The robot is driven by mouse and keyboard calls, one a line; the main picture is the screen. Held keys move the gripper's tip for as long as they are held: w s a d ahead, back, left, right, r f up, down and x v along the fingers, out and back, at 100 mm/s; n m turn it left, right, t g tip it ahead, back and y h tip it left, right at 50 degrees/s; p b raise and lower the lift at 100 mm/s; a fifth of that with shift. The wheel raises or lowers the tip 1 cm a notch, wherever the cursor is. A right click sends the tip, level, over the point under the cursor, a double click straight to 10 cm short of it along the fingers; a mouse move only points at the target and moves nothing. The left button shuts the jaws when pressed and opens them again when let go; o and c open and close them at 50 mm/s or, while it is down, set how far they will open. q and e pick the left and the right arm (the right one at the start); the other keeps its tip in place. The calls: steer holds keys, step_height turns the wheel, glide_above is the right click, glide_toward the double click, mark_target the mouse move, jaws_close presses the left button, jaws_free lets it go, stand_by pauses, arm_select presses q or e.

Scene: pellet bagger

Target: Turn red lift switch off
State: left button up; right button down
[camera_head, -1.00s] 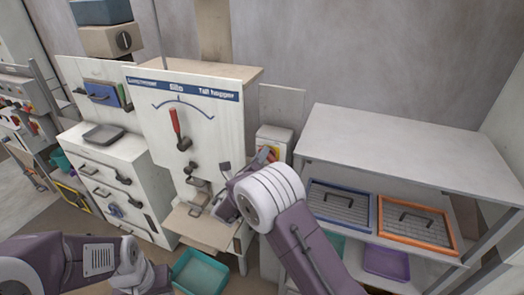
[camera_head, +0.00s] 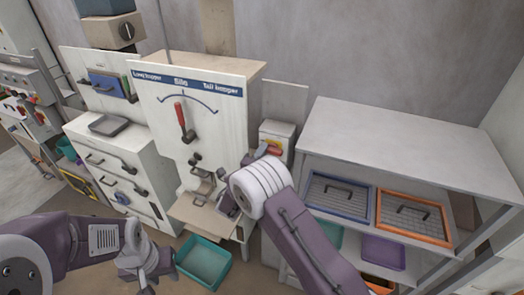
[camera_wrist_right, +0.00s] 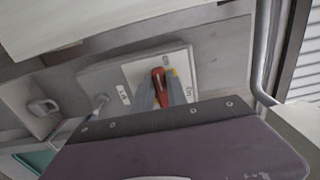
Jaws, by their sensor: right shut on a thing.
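The red lift switch (camera_head: 273,150) sits on a grey-white box (camera_head: 277,129) with a yellow patch, right of the white dial panel. In the right wrist view, its red handle (camera_wrist_right: 158,84) lies on a white plate with small lettering. My right gripper (camera_wrist_right: 160,98) has a grey finger on each side of the handle and is shut on it. The plate's lettering is too small to read surely. In the head view my right wrist hides much of that gripper. My left gripper (camera_head: 147,278) hangs low at the front left, partly cut off; its jaws are unclear.
The white panel (camera_head: 220,120) carries a separate red lever (camera_head: 181,113). A teal bin (camera_head: 203,262) stands on the floor below. A white shelf (camera_head: 400,140) with blue-framed (camera_head: 338,198) and orange-framed (camera_head: 415,216) trays stands at right. Drawers (camera_head: 120,165) stand at left.

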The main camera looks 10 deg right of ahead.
steer(key=shift+d+f, duration=0.15)
stand_by(0.3)
steer(key=c, duration=1.3)
jaws_free()
steer(key=shift+d, duration=0.1)
steer(key=b+v, duration=0.2)
steer(key=v, duration=0.7)
steer(key=shift+b, duration=0.3)
steer(key=shift+w, duration=0.1)
